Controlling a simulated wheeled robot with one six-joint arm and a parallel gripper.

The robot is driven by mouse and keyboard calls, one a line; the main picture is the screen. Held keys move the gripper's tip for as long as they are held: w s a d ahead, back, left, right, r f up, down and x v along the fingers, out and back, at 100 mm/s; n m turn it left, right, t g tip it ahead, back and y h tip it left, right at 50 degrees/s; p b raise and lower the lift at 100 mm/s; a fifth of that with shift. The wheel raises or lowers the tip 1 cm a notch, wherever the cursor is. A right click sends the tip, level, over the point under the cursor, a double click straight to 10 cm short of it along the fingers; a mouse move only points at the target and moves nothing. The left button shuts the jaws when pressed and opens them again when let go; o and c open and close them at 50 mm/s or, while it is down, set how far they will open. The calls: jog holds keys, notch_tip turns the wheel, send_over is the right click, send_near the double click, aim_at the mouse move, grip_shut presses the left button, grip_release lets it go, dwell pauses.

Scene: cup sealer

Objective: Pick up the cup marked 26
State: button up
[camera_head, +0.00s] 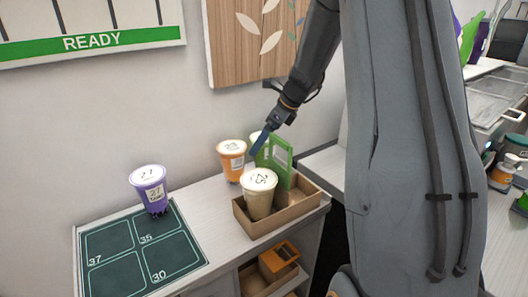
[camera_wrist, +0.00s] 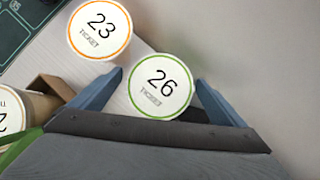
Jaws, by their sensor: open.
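The cup marked 26 (camera_wrist: 160,88) has a white lid with a green rim and the word "TICKET" in the wrist view. My gripper (camera_wrist: 160,78) is open, with one blue finger on each side of this lid and visible gaps to it. In the head view, my gripper (camera_head: 260,143) reaches down behind the cardboard box, near the wall. There the cup marked 26 (camera_head: 255,136) is mostly hidden behind the fingers and the green carrier; only a bit of pale lid shows.
An orange cup marked 23 (camera_head: 231,160) stands close beside it. A purple cup (camera_head: 149,192) stands on the dark numbered mat (camera_head: 112,243), which is otherwise empty.

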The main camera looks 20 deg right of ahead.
jog(key=c, duration=2)
jog(key=shift+c, duration=0.3)
jog(key=shift+r, duration=0.2)
